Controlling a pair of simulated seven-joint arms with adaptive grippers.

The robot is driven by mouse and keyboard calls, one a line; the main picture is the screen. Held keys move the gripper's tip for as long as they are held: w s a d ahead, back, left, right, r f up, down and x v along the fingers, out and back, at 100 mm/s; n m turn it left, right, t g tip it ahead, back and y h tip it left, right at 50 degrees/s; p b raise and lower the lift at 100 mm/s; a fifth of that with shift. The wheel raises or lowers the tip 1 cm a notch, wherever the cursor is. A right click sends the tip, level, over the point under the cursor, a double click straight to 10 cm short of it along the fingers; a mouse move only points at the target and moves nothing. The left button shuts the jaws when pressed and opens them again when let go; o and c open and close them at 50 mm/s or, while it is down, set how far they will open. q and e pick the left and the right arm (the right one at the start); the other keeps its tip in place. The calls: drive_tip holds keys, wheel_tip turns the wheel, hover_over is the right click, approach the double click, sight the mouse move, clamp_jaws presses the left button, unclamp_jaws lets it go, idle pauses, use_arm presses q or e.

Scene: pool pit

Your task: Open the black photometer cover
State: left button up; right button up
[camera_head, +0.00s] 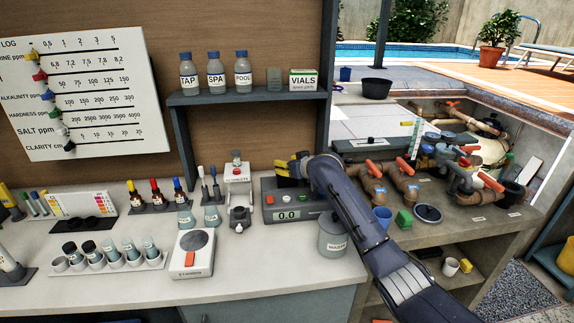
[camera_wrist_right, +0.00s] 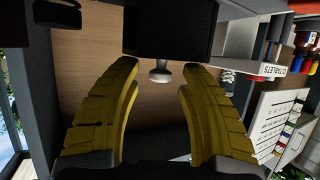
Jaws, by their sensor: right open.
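The photometer (camera_head: 318,213) is a dark grey box on the counter, with a display reading 0.0 and red and green buttons. My right gripper (camera_head: 290,166) is over its back part, with yellow fingers apart. In the right wrist view the open fingers (camera_wrist_right: 160,72) point at a black block (camera_wrist_right: 168,32), which looks like the photometer cover. A pale round knob (camera_wrist_right: 160,74) sticks out from it between the fingertips, with a gap on each side. In the head view my gripper and arm hide most of the cover; I cannot tell its exact position. My left gripper is out of view.
A white tablets dispenser (camera_head: 238,185) stands just left of the photometer. A grey lidded jar (camera_head: 333,238) stands in front, close to my right forearm. A shelf (camera_head: 245,96) with bottles is above. A white scale-like device (camera_head: 192,255) sits front left.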

drive_tip(key=shift+c, duration=0.3)
drive_tip(key=c, duration=0.8)
clamp_jaws()
